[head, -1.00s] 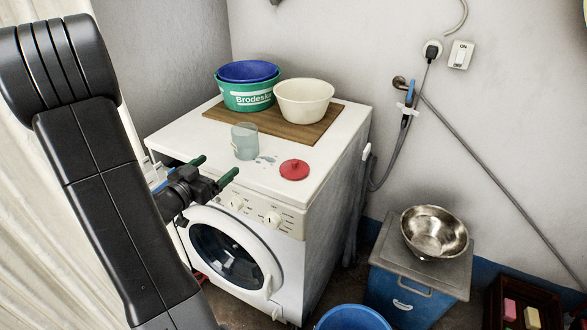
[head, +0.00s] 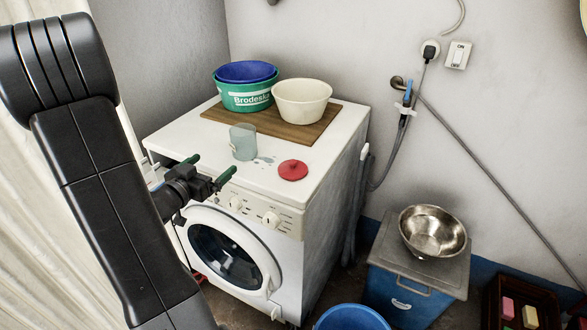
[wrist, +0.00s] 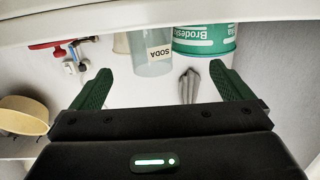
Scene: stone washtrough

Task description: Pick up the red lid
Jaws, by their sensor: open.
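The round red lid (head: 292,170) lies on the white top of the washing machine (head: 325,150), near its front edge. My gripper (head: 212,166) is open and empty, in front of the machine's front edge, to the left of the lid and apart from it. In the wrist view, which is upside down, the lid (wrist: 50,44) appears nearly edge-on at upper left with its knob. My green fingers (wrist: 160,75) are spread, with no object between them up close.
A clear jar (head: 243,142) labelled SODA stands left of the lid, close to my gripper's reach. Behind it, a green tub (head: 246,97) and a cream bowl (head: 302,102) stand on a wooden board (head: 268,124). The machine top right of the lid is bare.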

